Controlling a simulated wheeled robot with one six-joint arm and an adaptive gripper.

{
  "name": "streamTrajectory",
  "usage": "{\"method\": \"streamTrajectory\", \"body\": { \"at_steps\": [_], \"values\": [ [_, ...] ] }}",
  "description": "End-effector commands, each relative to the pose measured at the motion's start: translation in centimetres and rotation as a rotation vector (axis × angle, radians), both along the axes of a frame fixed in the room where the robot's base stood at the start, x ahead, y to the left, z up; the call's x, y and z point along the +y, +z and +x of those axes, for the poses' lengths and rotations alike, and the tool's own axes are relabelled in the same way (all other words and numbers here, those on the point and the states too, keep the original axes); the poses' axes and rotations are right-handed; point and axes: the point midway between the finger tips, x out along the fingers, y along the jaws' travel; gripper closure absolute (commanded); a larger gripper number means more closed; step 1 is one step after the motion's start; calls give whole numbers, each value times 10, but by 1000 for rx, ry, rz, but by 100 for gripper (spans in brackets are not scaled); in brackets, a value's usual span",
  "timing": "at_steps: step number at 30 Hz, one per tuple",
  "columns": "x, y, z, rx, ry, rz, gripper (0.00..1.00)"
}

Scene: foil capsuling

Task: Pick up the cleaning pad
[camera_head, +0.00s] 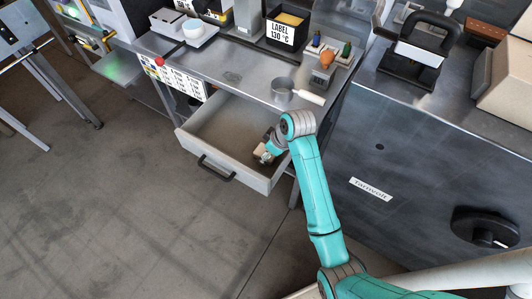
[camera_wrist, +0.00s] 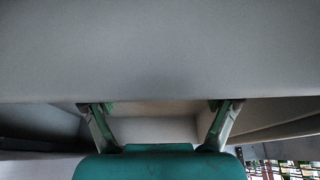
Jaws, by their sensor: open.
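My gripper (camera_head: 265,157) is inside the right part of the open drawer (camera_head: 222,125). A small pale patch shows beside the fingers in the head view, but I cannot tell whether it is the cleaning pad or part of my gripper. I make out no cleaning pad for certain in either view. In the wrist view my gripper (camera_wrist: 160,106) has its two fingers wide apart, with nothing clearly held. A tan strip and a pale grey surface show between the fingers. A plain grey surface fills the upper half of that view. My wrist hides part of the drawer.
The drawer front has a dark handle (camera_head: 216,168). The metal worktop (camera_head: 232,76) above holds a small pan (camera_head: 283,90), a labelled black bin (camera_head: 285,30) and a rack of small tools (camera_head: 326,57). A dark-fronted cabinet (camera_head: 400,150) stands right. The drawer's left part looks empty.

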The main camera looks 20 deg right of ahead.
Motion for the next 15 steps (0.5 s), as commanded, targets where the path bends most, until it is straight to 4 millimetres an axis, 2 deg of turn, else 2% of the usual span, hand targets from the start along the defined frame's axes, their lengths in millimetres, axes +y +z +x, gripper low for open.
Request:
{"method": "streamTrajectory", "body": {
  "at_steps": [9, 15],
  "values": [
    [1, -5, 2, -1, 0, -1, 14],
    [1, -5, 2, -1, 0, -1, 64]
  ]
}}
